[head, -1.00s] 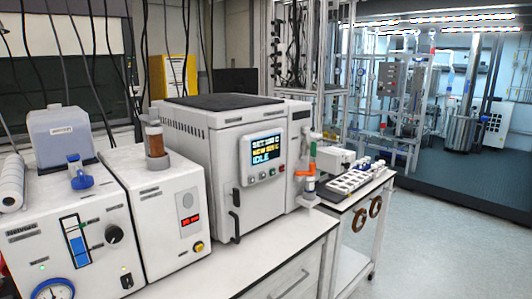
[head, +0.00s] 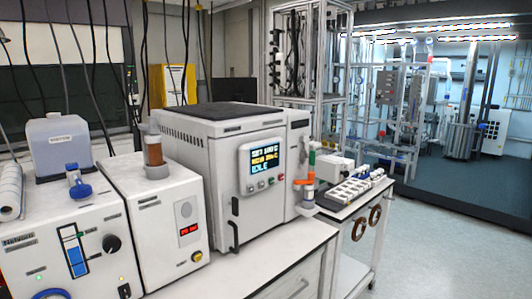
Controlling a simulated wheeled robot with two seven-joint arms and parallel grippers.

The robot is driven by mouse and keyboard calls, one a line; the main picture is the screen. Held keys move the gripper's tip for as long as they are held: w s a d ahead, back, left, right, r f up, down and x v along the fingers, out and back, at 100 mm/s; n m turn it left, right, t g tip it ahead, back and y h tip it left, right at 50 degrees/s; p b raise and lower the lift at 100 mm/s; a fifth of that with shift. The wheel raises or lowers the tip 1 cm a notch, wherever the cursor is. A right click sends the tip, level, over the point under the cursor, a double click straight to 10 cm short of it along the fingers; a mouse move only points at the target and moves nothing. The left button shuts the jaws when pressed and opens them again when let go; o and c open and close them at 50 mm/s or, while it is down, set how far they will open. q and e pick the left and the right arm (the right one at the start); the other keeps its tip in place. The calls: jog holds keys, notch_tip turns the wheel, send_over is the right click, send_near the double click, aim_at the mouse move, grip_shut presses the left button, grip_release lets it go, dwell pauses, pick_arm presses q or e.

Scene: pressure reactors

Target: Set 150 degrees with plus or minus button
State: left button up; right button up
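A large white reactor unit (head: 200,150) with a dark top stands on the bench in the head view. Its control panel (head: 263,167) faces me, with a lit display (head: 266,157) showing several short lines. The last line appears to read IDLE; the digits in the set line are too blurred to read surely. A row of small buttons (head: 262,185) sits under the display, one of them red at the right. Which are plus and minus is too small to tell. Neither of my grippers is in view.
A white unit with a red readout (head: 160,210) and a unit with a blue gauge and knob (head: 65,240) stand to the left on the bench (head: 270,262). A cart (head: 345,212) with a tray of vials stands at the right. The floor (head: 440,225) there is clear.

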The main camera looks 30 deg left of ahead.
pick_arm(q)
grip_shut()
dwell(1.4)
